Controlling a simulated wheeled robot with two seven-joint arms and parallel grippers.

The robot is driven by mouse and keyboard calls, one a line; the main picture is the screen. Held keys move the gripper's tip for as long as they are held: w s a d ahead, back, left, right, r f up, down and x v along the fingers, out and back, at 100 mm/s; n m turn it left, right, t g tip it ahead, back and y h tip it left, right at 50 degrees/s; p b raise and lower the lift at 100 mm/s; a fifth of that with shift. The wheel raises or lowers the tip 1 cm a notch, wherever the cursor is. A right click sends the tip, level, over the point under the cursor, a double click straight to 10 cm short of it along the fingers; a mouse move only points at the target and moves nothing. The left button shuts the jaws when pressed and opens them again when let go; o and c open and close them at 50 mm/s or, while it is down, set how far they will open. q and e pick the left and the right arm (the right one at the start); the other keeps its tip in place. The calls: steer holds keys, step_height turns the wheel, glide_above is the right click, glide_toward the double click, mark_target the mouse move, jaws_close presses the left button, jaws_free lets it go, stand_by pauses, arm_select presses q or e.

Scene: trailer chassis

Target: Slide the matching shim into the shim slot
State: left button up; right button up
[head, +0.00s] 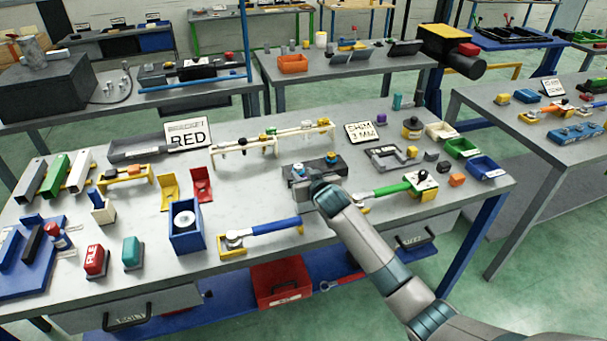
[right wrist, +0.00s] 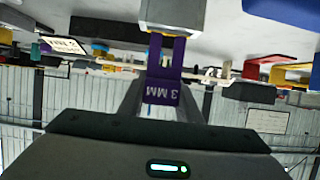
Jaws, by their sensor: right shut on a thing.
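A purple shim marked 3 MM (right wrist: 163,88) is between the fingers of my right gripper (right wrist: 165,70), which is shut on it. The far end of the shim meets a light grey block (right wrist: 172,14) at the top of the right wrist view; I cannot tell whether it is inside or only against it. In the head view my right gripper (head: 318,189) is at the near side of a dark block (head: 316,165) and hides part of it and the shim. A sign (head: 366,131) behind reads SHIM 3 MM. My left gripper is not in view.
A green-handled tool (head: 392,189) lies right of my right gripper, and a blue-handled tool (head: 272,227) lies left of it. A cream rail (head: 275,139) stands behind.

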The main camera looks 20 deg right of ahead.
steer(key=shift+p, duration=0.7)
stand_by(2.0)
steer(key=shift+f+b, duration=1.45)
steer(key=shift+f, duration=1.05)
stand_by(1.1)
steer(key=o, duration=1.7)
steer(key=shift+r, duration=0.15)
steer(key=shift+r+p, duration=3.35)
steer(key=shift+r, duration=0.05)
